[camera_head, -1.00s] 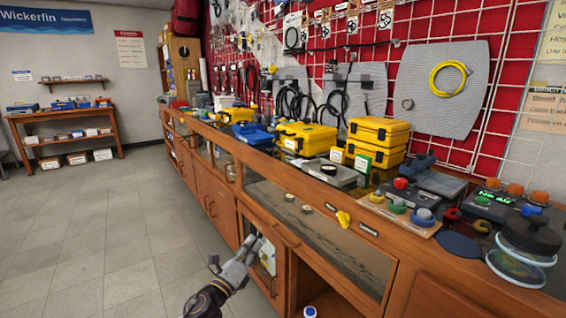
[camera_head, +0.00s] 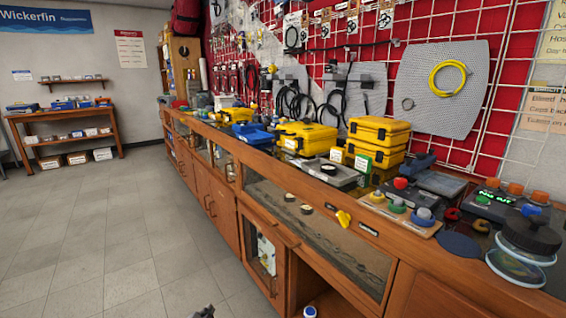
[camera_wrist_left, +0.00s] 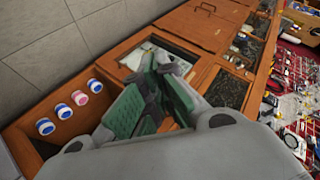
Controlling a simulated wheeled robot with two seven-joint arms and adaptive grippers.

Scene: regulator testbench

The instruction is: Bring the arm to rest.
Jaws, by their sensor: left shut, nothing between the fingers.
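My left gripper (camera_wrist_left: 150,98) fills the middle of the left wrist view, with green pads on its grey fingers. It is shut and holds nothing. In the head view only a small dark tip of my left arm (camera_head: 205,312) shows at the bottom edge, over the floor and in front of the wooden counter (camera_head: 222,195). The rest of that arm is out of the head view. My right gripper is in neither view.
The cabinet door with a pale unit behind it (camera_head: 267,250) is at the counter's front. Blue and pink rolls (camera_wrist_left: 80,97) sit in an open compartment (camera_wrist_left: 22,145). Yellow cases (camera_head: 378,132) stand on the counter. The tiled floor (camera_head: 95,235) to the left is clear.

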